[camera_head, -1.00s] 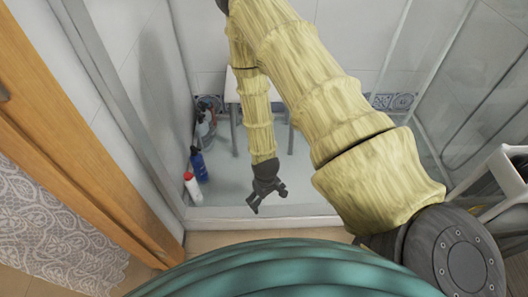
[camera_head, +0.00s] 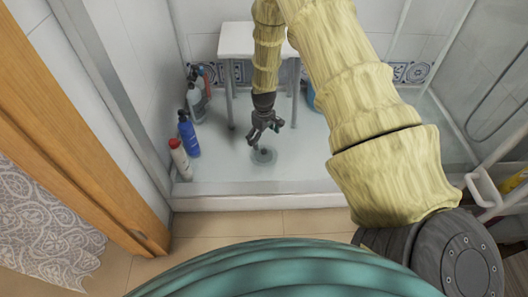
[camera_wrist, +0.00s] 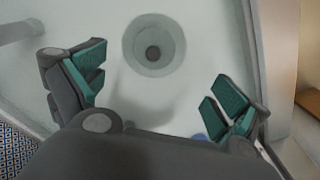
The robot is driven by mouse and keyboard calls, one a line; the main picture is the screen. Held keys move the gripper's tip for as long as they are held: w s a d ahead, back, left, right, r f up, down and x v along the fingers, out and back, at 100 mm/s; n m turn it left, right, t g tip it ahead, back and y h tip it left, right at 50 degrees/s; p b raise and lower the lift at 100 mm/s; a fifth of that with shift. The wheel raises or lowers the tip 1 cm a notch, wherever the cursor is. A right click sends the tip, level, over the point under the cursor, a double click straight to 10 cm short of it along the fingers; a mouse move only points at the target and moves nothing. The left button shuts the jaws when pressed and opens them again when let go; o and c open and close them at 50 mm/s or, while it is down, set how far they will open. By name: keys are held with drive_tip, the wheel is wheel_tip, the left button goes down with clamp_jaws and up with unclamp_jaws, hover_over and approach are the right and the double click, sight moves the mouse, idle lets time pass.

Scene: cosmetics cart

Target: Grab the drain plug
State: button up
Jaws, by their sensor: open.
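The drain plug (camera_wrist: 153,53) shows in the wrist view as a small dark disc in the middle of a round grey drain recess (camera_wrist: 135,46) in the shower floor. In the head view the drain (camera_head: 264,156) lies just below my gripper (camera_head: 264,135). In the wrist view my gripper (camera_wrist: 152,88) is open and empty, its green-padded fingers wide apart. The plug lies ahead of the fingers, roughly midway between them. I cannot tell the exact height of the fingers above the floor.
A white stool (camera_head: 250,40) stands behind my gripper. A red-and-white bottle (camera_head: 180,160), a blue bottle (camera_head: 188,135) and a grey bottle (camera_head: 195,103) stand along the left wall. The shower tray's raised front edge (camera_head: 260,202) runs across. The floor around the drain is clear.

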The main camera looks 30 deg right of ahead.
sight(264, 151)
drive_tip(key=shift+w+d+f+b, duration=0.5)
drive_tip(key=shift+w+d+b, duration=0.15)
drive_tip(key=shift+w, duration=0.15)
wheel_tip(264, 151, down, 5)
drive_tip(key=shift+f+b, duration=0.15)
drive_tip(key=shift+b, duration=1)
drive_tip(key=f+b, duration=0.3)
drive_tip(key=f, duration=0.1)
drive_tip(key=shift+s+a, duration=0.3)
drive_tip(key=shift+w+f+b, duration=0.1)
drive_tip(key=shift+f+b, duration=0.35)
drive_tip(key=shift+f, duration=0.2)
drive_tip(key=shift+r, duration=0.1)
drive_tip(key=c, duration=1.9)
drive_tip(key=shift+c, duration=1.1)
drive_tip(key=shift+d, duration=0.1)
drive_tip(key=shift+c, duration=0.2)
